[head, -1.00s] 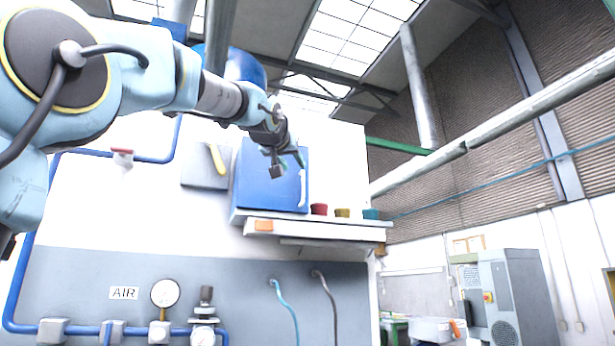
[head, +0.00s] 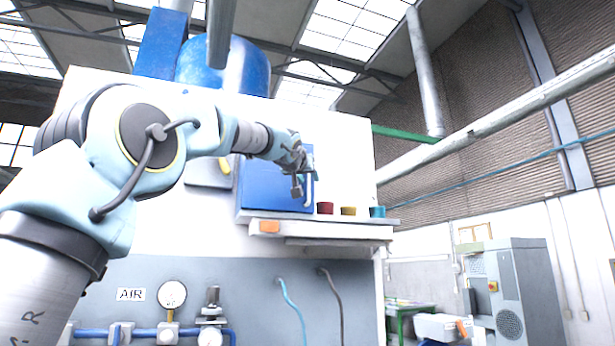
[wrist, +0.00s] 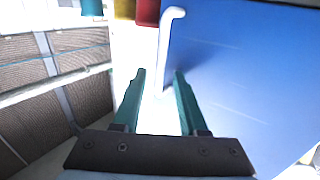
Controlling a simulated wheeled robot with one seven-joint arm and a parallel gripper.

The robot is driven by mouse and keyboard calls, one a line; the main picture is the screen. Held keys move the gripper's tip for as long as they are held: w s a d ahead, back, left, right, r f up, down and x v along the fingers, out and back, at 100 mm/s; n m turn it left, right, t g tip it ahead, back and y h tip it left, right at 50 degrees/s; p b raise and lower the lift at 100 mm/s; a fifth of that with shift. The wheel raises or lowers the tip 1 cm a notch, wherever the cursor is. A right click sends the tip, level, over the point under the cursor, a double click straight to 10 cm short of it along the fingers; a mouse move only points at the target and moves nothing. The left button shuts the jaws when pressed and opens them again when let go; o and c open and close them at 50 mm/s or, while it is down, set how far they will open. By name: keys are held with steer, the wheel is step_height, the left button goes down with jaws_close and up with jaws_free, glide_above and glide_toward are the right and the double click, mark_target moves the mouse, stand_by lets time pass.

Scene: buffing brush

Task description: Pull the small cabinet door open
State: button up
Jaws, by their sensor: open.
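The small cabinet is blue, and its door (head: 268,187) looks closed in the head view, above a white shelf. A white bar handle (head: 308,190) stands upright at the door's right edge. In the wrist view the blue door (wrist: 245,75) fills the right side, and the handle (wrist: 166,45) shows at its edge, beyond the fingertips. My gripper (head: 300,181) is in front of the door's right part, close to the handle. The handle's far end lies roughly in line with the gap.
A white shelf (head: 330,230) runs below the cabinet. Red (head: 325,208), yellow (head: 348,211) and teal (head: 377,212) cups stand on it right of the door. A grey box with a yellow handle (head: 224,167) is left of the cabinet. Space in front of the door looks free.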

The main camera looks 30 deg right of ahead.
steer(key=shift+c, duration=0.2)
jaws_close()
stand_by(1.1)
